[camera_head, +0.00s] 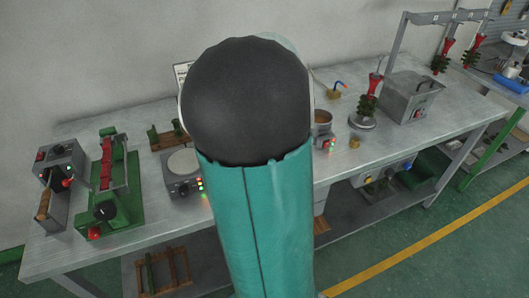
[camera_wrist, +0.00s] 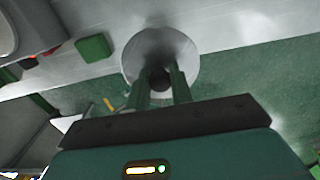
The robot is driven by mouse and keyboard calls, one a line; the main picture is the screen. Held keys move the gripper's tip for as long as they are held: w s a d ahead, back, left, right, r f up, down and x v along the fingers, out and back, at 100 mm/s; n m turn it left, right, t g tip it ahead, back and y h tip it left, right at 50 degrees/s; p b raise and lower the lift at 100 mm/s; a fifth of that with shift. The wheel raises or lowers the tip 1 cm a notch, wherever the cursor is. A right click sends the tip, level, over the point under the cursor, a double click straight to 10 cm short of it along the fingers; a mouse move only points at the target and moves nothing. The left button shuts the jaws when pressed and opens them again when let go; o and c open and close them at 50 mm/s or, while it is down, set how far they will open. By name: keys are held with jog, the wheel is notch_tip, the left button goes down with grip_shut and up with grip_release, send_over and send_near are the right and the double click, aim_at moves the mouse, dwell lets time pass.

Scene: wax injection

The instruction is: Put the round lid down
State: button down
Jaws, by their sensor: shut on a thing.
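The round lid (camera_wrist: 184,50) is a grey metal disc with a dark knob (camera_wrist: 160,78), seen in the wrist view. My gripper (camera_wrist: 162,83) is shut on the knob with its two green fingers, one on each side. In the picture the lid overlaps the bench's front edge, with green floor behind its lower part. I cannot tell its height or whether it touches anything. In the head view my arm covers the middle, and the lid and gripper are hidden. An open pot (camera_head: 322,117) with brown contents stands on the bench just right of my arm.
The long metal bench (camera_head: 150,217) carries a green clamp machine (camera_head: 122,205), a hot plate (camera_head: 184,163) with lit buttons, a red-and-green wax tree (camera_head: 368,100) and a steel box (camera_head: 407,97). In the wrist view a green block (camera_wrist: 94,48) sits left of the lid.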

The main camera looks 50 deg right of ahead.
jog(key=w+d+f, duration=0.1)
jog(key=w, duration=0.1)
jog(key=w+d+f, duration=0.1)
jog(key=shift+w+d+f, duration=0.1)
jog(key=shift+w+d, duration=0.25)
jog(key=w+d+f, duration=0.1)
jog(key=f, duration=0.1)
jog(key=w+d+f, duration=0.1)
jog(key=w+f, duration=0.2)
jog(key=f, duration=0.1)
jog(key=shift+w+d, duration=0.15)
jog(key=shift+d, duration=0.25)
jog(key=shift+f, duration=1.5)
jog(key=shift+w+f, duration=0.1)
jog(key=shift+f, duration=0.05)
jog(key=c, duration=1.2)
grip_release()
jog(key=shift+c, duration=0.2)
